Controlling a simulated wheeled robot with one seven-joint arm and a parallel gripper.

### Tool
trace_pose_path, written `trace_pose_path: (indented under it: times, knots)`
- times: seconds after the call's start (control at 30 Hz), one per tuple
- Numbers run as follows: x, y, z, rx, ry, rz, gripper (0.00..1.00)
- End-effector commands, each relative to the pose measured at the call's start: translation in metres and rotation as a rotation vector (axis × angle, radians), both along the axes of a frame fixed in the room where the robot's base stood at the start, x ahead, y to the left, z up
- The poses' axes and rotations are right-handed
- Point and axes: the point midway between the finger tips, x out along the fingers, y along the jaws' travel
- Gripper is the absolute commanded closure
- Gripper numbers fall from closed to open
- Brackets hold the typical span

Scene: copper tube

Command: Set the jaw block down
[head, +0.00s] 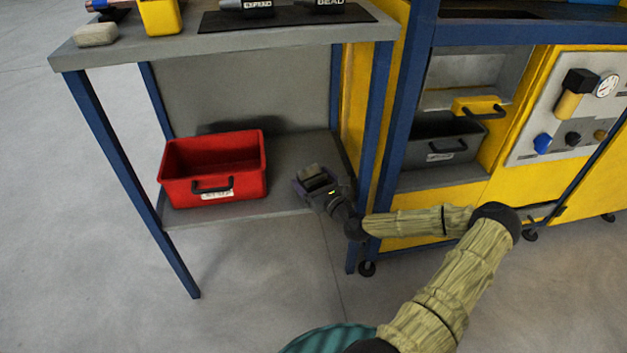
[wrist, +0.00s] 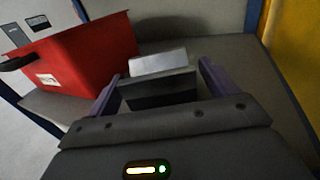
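The jaw block (wrist: 160,92) is a dark block with a pale grey top part. In the wrist view it sits between the two purple fingers of my gripper (wrist: 160,83), filling nearly the whole width between them. In the head view the jaw block (head: 309,171) shows at the tip of my gripper (head: 314,181), at the right end of the lower grey shelf (head: 287,144). My gripper looks shut on it. The block's underside is hidden, so I cannot tell whether it touches the shelf.
A red bin (head: 214,172) stands on the lower shelf to the left; it also shows in the wrist view (wrist: 80,62). A blue post and yellow panel stand close on the right. The upper bench top (head: 150,47) is above the shelf. Bare shelf lies behind the block.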

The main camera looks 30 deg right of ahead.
Motion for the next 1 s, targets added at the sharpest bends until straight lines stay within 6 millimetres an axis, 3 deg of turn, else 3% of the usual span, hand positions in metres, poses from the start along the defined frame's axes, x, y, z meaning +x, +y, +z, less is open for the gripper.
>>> trace_pose_path:
  times: [0.27, 0.8, 1.0]
  knots:
    - [-0.009, -0.002, 0.003, 0.001, 0.001, -0.001, 0.15]
    - [-0.100, -0.012, 0.004, 0.002, 0.001, -0.003, 0.15]
    - [-0.118, -0.014, 0.003, 0.001, 0.000, -0.002, 0.15]
